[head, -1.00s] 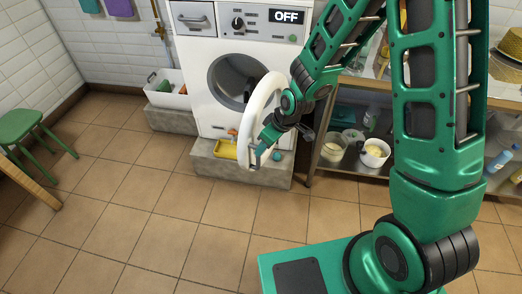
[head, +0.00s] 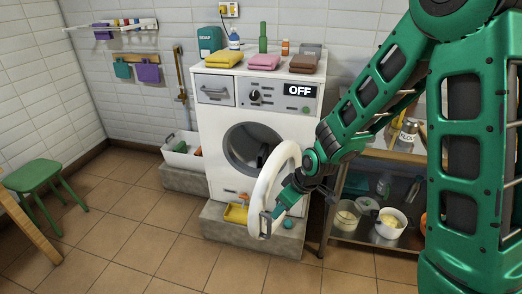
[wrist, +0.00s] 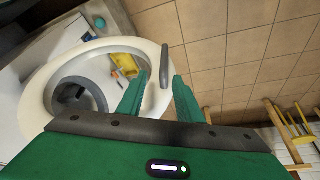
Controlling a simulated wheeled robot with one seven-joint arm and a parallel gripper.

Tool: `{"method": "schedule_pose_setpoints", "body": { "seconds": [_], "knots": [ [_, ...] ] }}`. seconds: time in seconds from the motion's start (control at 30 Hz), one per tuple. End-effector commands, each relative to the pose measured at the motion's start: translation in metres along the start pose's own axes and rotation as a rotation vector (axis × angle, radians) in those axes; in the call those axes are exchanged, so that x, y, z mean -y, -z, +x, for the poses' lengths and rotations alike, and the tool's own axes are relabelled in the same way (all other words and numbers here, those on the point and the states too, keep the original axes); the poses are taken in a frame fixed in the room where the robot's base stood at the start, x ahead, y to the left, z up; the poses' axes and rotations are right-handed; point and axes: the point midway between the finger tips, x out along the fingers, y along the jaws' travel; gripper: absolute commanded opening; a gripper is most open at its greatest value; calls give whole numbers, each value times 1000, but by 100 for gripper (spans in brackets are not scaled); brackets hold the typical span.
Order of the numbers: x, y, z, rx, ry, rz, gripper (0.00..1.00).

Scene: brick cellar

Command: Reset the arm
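My gripper (head: 268,217) is at the outer edge of the washing machine's round door (head: 263,190), which stands swung open. In the wrist view, my gripper (wrist: 161,77) has its two green fingers apart, with a gap between them. The grey door handle (wrist: 165,62) shows at that gap, near the fingertips. I cannot tell whether either finger touches it. Nothing is held. The arm reaches out from the right side of the head view.
The washing machine (head: 216,118) stands on a stone plinth, its display reading OFF. A yellow tray (head: 236,214) and a teal ball (head: 288,223) lie on the plinth below the door. A metal shelf with pots (head: 390,223) is at right, a green stool (head: 35,174) at left. Floor between is clear.

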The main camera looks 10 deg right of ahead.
Motion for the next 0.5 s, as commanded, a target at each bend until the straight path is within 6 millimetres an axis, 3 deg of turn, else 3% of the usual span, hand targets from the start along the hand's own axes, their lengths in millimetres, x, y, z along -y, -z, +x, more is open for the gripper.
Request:
{"method": "schedule_pose_setpoints", "body": {
  "seconds": [0.17,0.27,0.5],
  "knots": [
    [-16,-12,-20,27,-30,48,32],
    [-38,-33,-49,69,-74,129,32],
    [-78,-108,-141,185,-181,418,32]
  ]
}}
